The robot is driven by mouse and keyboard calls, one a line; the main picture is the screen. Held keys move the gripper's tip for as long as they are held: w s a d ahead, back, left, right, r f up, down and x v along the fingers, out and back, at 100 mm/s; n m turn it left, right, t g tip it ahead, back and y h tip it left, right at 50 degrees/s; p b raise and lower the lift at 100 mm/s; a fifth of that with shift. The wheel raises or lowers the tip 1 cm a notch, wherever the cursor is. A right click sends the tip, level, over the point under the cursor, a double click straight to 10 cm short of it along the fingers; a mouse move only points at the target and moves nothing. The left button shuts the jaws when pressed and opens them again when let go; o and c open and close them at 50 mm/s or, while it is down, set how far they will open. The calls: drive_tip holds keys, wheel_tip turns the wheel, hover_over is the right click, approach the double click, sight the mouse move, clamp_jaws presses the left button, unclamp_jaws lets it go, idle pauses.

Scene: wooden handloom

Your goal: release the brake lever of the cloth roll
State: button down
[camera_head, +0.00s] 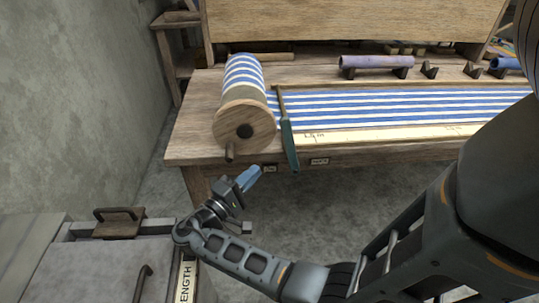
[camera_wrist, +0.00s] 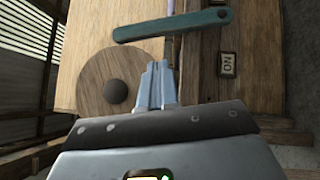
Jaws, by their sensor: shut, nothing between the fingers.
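The cloth roll (camera_head: 242,72), wound with blue and white striped cloth, lies at the left of the loom; its round wooden end (camera_head: 245,120) faces me. The teal brake lever (camera_head: 290,148) stands just right of the roll, its lower end hanging past the table's front edge. In the wrist view the lever (camera_wrist: 172,26) lies across the top, beyond my fingertips, and the wooden roll end (camera_wrist: 95,80) is left of them. My gripper (camera_head: 254,173) is shut and empty, in front of the table edge and below-left of the lever's lower end. No contact with the lever shows.
Two small label plates sit on the table front: a left one (camera_head: 270,168) and a right one (camera_head: 319,161). A wooden peg (camera_head: 229,153) sticks out under the roll end. A grey cabinet (camera_head: 95,270) stands at lower left. The floor right of my gripper is clear.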

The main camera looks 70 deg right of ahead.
sight(291, 149)
drive_tip(key=p+x, duration=0.2)
drive_tip(key=x, duration=0.8)
